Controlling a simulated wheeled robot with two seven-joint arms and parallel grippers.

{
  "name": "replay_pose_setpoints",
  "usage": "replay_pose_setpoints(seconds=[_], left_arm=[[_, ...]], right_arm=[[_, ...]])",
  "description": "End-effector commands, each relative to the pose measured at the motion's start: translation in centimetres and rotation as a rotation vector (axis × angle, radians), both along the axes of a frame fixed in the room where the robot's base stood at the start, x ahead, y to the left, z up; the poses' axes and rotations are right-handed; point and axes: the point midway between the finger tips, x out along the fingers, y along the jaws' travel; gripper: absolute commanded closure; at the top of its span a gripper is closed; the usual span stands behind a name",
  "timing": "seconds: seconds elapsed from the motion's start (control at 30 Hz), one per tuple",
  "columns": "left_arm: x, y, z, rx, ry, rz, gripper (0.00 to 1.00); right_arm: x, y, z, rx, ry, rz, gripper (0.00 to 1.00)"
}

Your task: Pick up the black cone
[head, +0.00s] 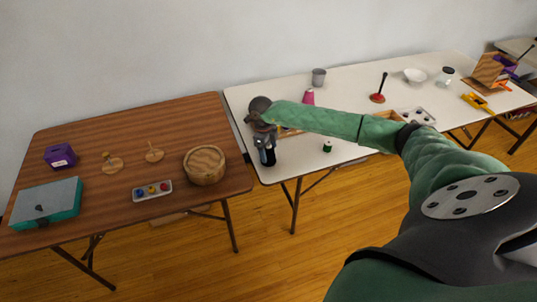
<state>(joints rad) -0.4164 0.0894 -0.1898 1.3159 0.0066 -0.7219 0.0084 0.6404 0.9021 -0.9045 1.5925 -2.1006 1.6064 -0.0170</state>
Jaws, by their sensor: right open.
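My right arm reaches in from the right across the white table (352,98). My right gripper (265,152) points down at that table's left front edge and is open. A dark upright shape shows right at its fingers; I cannot tell whether this is the black cone or part of the gripper. No other black cone stands out clearly. A pink cone-like object (308,97) stands on the white table behind my forearm. My left gripper is not in view.
The brown table (110,133) at left holds a wooden bowl (204,167), a tray of colored pieces (152,191), a teal box (47,207) and a purple box (60,156). On the white table are a grey cup (319,77), a red-based plunger-like object (378,97) and a small green item (327,147).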

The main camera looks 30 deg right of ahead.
Motion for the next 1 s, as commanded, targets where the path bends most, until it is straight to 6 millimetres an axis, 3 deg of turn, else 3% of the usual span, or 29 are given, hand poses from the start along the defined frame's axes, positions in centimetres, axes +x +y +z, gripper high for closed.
replay_pose_setpoints(seconds=[0.27, 0.53, 0.93, 1.0], left_arm=[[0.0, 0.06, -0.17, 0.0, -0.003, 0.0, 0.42], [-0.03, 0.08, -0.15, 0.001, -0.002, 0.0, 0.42], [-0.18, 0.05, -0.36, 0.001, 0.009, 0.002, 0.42], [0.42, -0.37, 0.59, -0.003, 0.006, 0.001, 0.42]], right_arm=[[-0.01, -0.01, -0.2, 0.0, 0.0, 0.0, 0.27], [-0.02, -0.02, -0.18, 0.0, 0.0, 0.0, 0.77], [0.02, -0.07, 0.24, 0.001, -0.001, 0.0, 0.78], [0.03, -0.1, 0.66, 0.001, -0.001, 0.0, 0.78]])
